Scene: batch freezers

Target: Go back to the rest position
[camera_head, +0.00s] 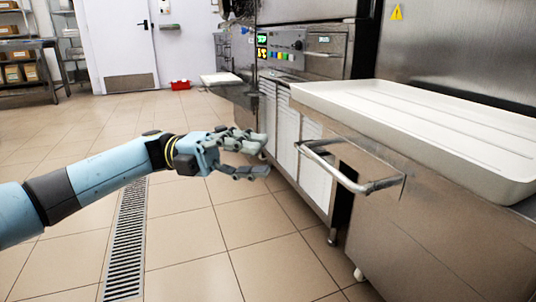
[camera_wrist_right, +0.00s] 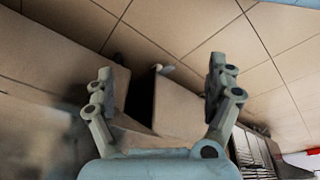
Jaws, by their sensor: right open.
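My left gripper (camera_head: 262,157) reaches in from the left in the head view, held over the tiled floor. Its fingers are spread apart with nothing between them. It appears left of the metal bar handle (camera_head: 345,178) of the steel cabinet at the right, with a gap in the picture. My right gripper (camera_wrist_right: 160,82) shows in the right wrist view, with its two fingers wide apart and nothing held. Behind it are tan panels and floor tiles. My right arm is not seen in the head view.
A white tray (camera_head: 420,120) lies on the steel cabinet (camera_head: 420,240) at the right. A batch freezer (camera_head: 300,50) with a lit panel stands behind. A floor drain (camera_head: 126,235) runs along the open floor at left.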

